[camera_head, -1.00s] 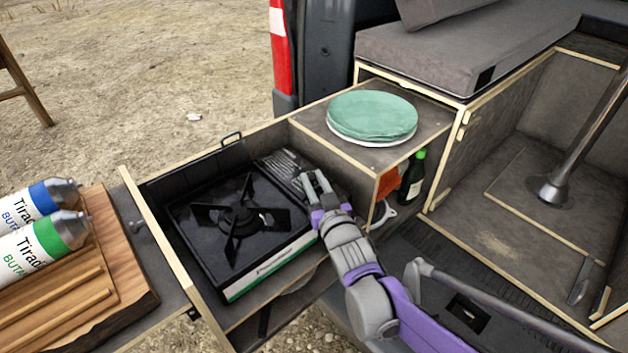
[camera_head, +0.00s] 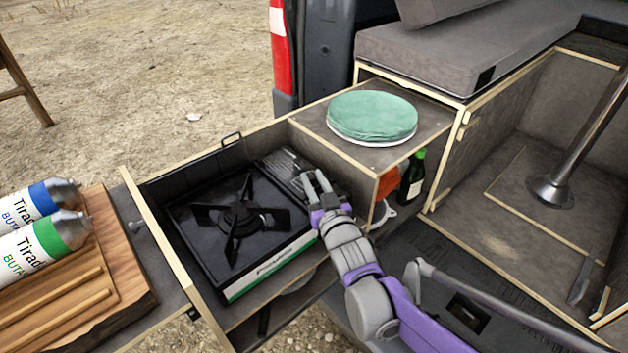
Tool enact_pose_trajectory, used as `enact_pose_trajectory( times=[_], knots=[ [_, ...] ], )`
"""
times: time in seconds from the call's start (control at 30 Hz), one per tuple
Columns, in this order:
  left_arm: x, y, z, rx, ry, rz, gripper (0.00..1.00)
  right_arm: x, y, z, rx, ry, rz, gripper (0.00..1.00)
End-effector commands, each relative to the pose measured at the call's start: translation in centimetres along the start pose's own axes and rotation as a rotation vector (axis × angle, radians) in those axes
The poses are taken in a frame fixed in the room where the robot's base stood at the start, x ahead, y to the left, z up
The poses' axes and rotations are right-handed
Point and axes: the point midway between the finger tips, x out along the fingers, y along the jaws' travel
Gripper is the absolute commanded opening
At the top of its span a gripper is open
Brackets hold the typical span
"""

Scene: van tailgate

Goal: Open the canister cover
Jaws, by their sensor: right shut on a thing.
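A black camping stove (camera_head: 221,256) with a burner sits in the pulled-out drawer. Its canister cover (camera_head: 285,168) is the ribbed dark panel along the stove's right side, and it looks closed or nearly so. My right gripper (camera_head: 313,180) is at the near edge of this cover. Its fingers are shut on the cover's edge, though they hide the exact contact. Two butane canisters, one with a blue band (camera_head: 42,198) and one with a green band (camera_head: 45,242), lie on a wooden board at the left. My left gripper is not in view.
Green plates (camera_head: 372,114) rest on the cabinet top behind the gripper. A green bottle (camera_head: 412,178) and an orange item (camera_head: 387,184) stand in the compartment below. The drawer's front wall (camera_head: 170,245) rises between the stove and the wooden board (camera_head: 125,260).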

Motion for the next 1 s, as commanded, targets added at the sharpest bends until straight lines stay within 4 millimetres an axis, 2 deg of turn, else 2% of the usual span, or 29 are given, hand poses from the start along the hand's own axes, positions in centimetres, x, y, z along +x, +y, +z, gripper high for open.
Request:
enact_pose_trajectory(
  times=[0.17, 0.47, 1.0],
  knots=[
    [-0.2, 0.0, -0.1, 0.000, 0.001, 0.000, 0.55, 0.0, 0.0, -0.3, -0.006, -0.015, 0.000, 0.00],
    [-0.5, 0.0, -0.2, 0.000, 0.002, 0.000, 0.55, 0.3, -0.2, -2.1, -0.043, -0.103, -0.001, 0.00],
    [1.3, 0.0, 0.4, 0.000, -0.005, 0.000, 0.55, 1.4, -0.6, -5.0, -0.111, -0.268, -0.001, 0.00]
  ],
)
